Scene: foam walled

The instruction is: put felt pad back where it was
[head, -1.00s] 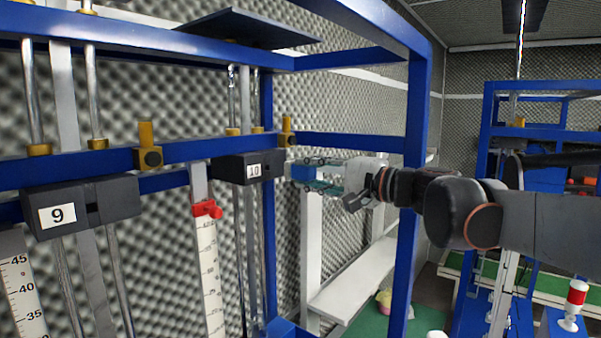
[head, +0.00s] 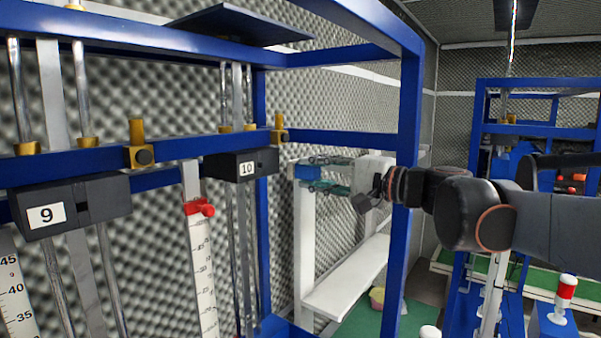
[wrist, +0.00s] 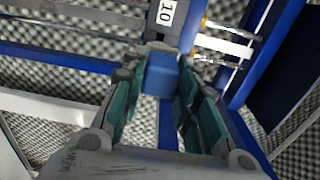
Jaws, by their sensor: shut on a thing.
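My gripper (head: 318,174) reaches in from the right at the height of the black block labelled 10 (head: 240,166). Its teal-lined fingers are shut on a small blue block, which I take to be the felt pad (head: 304,173). In the wrist view the felt pad (wrist: 161,76) sits between the fingertips, with the block labelled 10 (wrist: 168,14) beyond it. In the head view a gap shows between the pad and that block. The pad's sides are partly hidden by the fingers.
A blue frame post (head: 407,150) stands beside my wrist. A black block labelled 9 (head: 70,205) and a ruler with a red clamp (head: 200,208) are at the left. A white bench (head: 345,280) is below my gripper. Foam walls surround the place.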

